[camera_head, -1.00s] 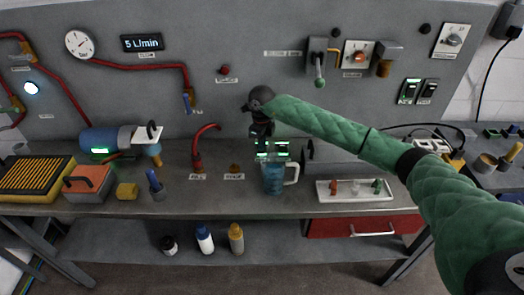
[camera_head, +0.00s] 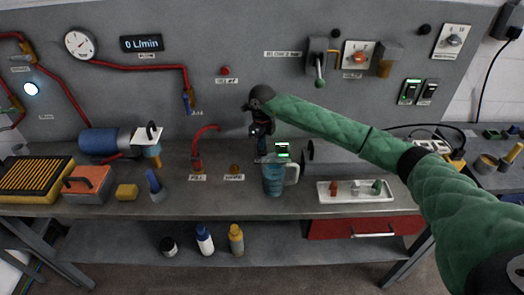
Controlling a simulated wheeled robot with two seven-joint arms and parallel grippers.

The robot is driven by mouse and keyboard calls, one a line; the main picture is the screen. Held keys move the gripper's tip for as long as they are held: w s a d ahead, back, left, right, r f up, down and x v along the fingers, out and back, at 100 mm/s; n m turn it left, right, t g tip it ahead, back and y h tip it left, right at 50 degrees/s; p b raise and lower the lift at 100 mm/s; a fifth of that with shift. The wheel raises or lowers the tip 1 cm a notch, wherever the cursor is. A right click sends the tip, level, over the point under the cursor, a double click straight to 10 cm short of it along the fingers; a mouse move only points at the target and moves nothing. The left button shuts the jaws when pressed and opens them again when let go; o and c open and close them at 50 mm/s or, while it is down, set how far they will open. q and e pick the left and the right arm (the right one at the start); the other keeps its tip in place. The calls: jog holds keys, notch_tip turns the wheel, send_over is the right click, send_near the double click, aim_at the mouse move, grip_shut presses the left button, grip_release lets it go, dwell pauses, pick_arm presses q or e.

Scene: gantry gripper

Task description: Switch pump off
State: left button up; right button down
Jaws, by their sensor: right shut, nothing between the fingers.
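The pump (camera_head: 97,141) is a blue cylinder with a grey end on the left of the bench. No green light shows on it. The flow display (camera_head: 142,44) on the wall panel reads 0 L/min. My right gripper (camera_head: 261,140) is shut and empty, pointing down at the back of the bench behind the mug. A green-lit switch (camera_head: 282,149) shows just right of it. The spot directly under the fingers is dark and partly hidden by the gripper, so I cannot tell if the fingers touch anything. My left gripper is not in view.
A blue mug (camera_head: 273,179) stands in front of my right gripper. A white tray (camera_head: 325,197) with small valves lies to its right, and a red hose spout (camera_head: 198,150) rises to its left. The front middle of the bench is mostly clear.

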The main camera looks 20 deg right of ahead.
aim_at(262, 152)
jog(key=shift+r+p, duration=0.4)
jog(key=shift+r, duration=2.45)
jog(key=shift+f, duration=0.1)
